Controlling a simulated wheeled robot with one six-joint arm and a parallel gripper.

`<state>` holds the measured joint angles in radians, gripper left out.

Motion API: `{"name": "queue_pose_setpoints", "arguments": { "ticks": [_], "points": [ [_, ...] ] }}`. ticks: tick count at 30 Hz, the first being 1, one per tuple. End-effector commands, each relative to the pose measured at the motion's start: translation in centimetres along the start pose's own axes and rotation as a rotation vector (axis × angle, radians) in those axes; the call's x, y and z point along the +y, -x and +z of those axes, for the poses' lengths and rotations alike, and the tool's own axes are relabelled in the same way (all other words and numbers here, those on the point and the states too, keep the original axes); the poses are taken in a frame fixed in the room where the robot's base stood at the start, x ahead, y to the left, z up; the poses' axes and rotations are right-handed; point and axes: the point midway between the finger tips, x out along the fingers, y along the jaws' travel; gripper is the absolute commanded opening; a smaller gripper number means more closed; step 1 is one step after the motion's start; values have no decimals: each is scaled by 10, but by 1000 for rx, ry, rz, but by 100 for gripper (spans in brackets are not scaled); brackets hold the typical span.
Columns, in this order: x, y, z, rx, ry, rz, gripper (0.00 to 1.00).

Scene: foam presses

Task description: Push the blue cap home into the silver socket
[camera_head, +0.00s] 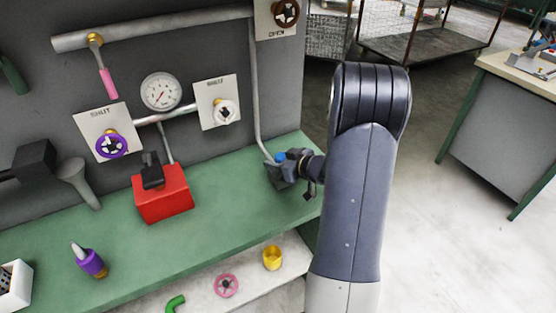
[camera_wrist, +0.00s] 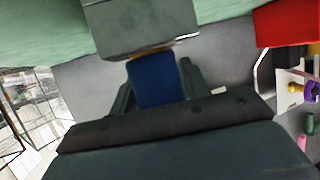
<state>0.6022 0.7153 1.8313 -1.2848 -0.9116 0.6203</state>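The blue cap (camera_wrist: 155,82) sits between the two dark fingers of my gripper (camera_wrist: 158,88) in the wrist view, with a finger close against each side. Its far end meets the lower edge of a grey block (camera_wrist: 140,25), where a thin brownish and pale rim shows. That rim may be the silver socket, but its opening is hidden and I cannot tell how deep the cap sits. In the head view the blue cap (camera_head: 280,157) shows as a small spot at my gripper (camera_head: 287,165), beside the grey block (camera_head: 279,177) at the bench's right end.
A grey pipe (camera_head: 257,110) runs down the wall just behind the block. A red box (camera_head: 162,194) stands to the left on the green bench (camera_head: 225,205). A purple item (camera_head: 91,263) stands front left. A lower shelf (camera_head: 200,302) holds loose parts.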

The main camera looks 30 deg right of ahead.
Motion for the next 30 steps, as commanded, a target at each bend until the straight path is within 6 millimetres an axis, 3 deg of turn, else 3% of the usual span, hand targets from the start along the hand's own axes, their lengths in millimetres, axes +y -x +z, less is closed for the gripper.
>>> {"name": "queue_pose_setpoints", "arguments": {
  "ticks": [6,16,30],
  "points": [
    [0,0,0,0,0,0,63],
    [0,6,0,-1,-1,2,63],
    [1,90,0,0,0,4,63]
  ]
}}
